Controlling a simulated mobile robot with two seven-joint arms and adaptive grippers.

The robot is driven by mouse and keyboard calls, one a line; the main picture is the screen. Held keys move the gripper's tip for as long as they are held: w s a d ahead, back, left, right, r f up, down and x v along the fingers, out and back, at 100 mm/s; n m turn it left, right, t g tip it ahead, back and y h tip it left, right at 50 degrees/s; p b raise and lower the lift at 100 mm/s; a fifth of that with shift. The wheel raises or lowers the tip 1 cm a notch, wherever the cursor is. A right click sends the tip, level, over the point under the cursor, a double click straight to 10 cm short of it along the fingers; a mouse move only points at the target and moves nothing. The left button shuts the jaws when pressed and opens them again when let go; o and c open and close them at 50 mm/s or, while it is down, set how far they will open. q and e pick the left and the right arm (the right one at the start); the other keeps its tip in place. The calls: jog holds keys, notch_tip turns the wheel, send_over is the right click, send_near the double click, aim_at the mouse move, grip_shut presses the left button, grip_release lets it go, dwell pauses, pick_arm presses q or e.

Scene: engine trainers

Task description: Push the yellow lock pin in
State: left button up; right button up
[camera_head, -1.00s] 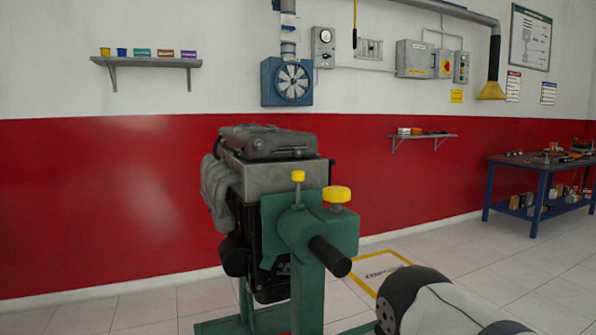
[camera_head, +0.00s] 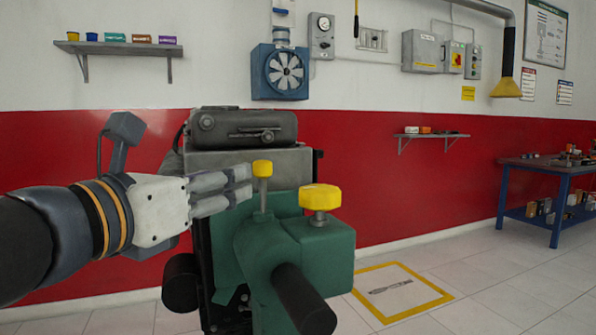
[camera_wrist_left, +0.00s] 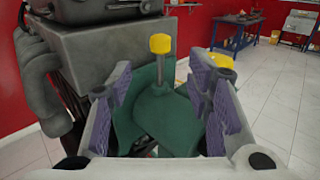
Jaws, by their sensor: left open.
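The yellow lock pin (camera_head: 262,169) stands upright on its thin grey stem on top of the green engine stand head (camera_head: 275,245). It also shows in the left wrist view (camera_wrist_left: 160,45), between and beyond the open fingers. My left gripper (camera_head: 245,184) comes in from the left, its fingertips level with the pin's head and close beside it. It is open with nothing between its fingers; I cannot tell whether a finger touches the pin. A larger yellow knob (camera_head: 320,197) sits on the green block to the right of the pin. My right gripper is not in view.
The grey engine (camera_head: 250,160) is mounted behind the stand head. A black handle (camera_head: 303,300) sticks out toward me. A blue workbench (camera_head: 555,175) stands at the far right. The floor right of the stand is clear, with a yellow-framed floor marking (camera_head: 440,296).

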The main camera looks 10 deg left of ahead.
aim_at(257, 168)
pick_arm(q)
jog(key=w, duration=0.3)
jog(key=w+d, duration=0.1)
jog(key=w, duration=0.3)
jog(key=w+d, duration=0.1)
jog(key=w, duration=0.2)
jog(key=shift+w+r, duration=0.1)
jog(key=shift+w, duration=0.1)
grip_shut()
